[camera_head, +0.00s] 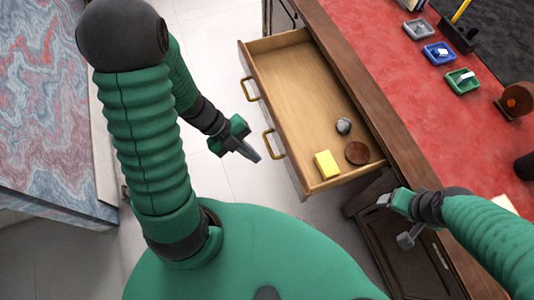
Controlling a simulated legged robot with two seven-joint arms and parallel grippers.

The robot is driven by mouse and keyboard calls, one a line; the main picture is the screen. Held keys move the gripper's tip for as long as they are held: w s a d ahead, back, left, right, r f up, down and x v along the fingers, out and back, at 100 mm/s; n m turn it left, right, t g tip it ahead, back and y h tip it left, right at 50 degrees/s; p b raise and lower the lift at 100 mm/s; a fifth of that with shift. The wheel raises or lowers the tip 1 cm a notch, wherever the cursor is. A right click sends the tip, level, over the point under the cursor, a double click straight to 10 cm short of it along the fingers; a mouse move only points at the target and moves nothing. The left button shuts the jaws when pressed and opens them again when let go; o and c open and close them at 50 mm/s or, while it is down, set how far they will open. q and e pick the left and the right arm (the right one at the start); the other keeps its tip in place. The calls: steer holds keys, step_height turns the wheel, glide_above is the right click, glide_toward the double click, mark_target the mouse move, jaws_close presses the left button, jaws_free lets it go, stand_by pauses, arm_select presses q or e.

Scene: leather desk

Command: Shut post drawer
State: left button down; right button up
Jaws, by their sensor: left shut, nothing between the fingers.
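The drawer (290,85) is pulled out of the desk, with its light wooden inside showing. It holds a yellow block (327,165), a round brown disc (357,152) and a small grey ball-like item (343,126). Two brass handles (268,143) are on its front. My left gripper (253,155) is shut and empty, just outside the drawer front, close to the nearer handle and apart from it. My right gripper (392,203) is beside the desk's edge, near the drawer's right end; its fingers are too unclear to read.
The desk (420,110) has a red leather top with a wooden edge. Small grey, blue and green trays (463,81) and a brown round item (515,99) stand on it. A marbled surface (50,110) is at left. Pale floor lies clear before the drawer.

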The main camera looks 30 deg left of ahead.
mark_target(291, 172)
arm_select(q)
steer(key=w+d+f+b, duration=0.1)
steer(key=d+f, duration=0.1)
steer(key=w+d+f+b, duration=0.1)
steer(key=d+f, duration=0.1)
steer(key=d, duration=0.1)
steer(key=w+d+f+b, duration=0.1)
steer(key=w+d+f, duration=0.1)
steer(key=shift+d+f+b, duration=0.15)
steer(key=shift+d+b, duration=0.1)
steer(key=shift+b, duration=0.15)
arm_select(e)
steer(key=x, duration=0.2)
steer(key=s+x, duration=0.1)
steer(key=x, duration=0.1)
steer(key=shift+d+f, duration=0.15)
steer(key=shift+f, duration=0.25)
arm_select(q)
steer(key=shift+d, duration=0.1)
